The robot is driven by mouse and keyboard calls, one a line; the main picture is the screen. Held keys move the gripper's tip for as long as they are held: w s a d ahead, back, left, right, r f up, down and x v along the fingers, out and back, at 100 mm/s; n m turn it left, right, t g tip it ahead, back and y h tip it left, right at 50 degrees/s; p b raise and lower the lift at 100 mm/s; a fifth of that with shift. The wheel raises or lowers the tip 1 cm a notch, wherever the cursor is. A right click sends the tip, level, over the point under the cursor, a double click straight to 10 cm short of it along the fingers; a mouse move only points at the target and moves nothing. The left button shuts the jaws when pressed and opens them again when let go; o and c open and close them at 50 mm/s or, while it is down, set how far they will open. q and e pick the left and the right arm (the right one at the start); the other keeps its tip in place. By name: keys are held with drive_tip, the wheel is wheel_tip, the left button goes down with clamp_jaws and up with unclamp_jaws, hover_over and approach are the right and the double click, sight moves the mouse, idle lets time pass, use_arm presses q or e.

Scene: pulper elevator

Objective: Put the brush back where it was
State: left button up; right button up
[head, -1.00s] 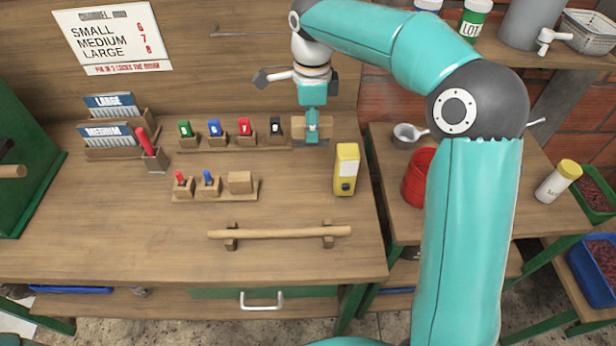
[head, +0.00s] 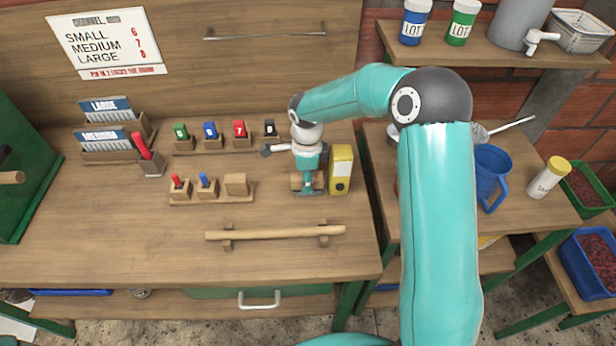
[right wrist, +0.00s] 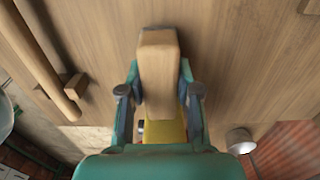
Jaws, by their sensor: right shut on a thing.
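My right gripper (head: 308,188) is shut on a pale wooden block, which I take for the brush (head: 296,181). No bristles can be made out. In the right wrist view the brush (right wrist: 158,75) is a long rounded block between the two fingers of the right gripper (right wrist: 160,98). In the head view it is just left of the yellow box (head: 341,170), above or on the worktop; I cannot tell which. The yellow also shows behind the brush in the wrist view. My left gripper is not in view.
A wooden rack (head: 212,193) with red and blue pegs and a block stands left of the gripper. Several coloured tags stand behind it on a rail (head: 212,150). A wooden rod (head: 275,233) lies on supports in front. A blue jug (head: 492,172) stands right.

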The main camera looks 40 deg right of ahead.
drive_tip(key=shift+f, duration=0.2)
drive_tip(key=o, duration=1)
drive_tip(key=shift+r, duration=0.35)
wheel_tip(320, 180, up, 11)
drive_tip(key=shift+r+b, duration=0.2)
drive_tip(key=shift+b, duration=0.55)
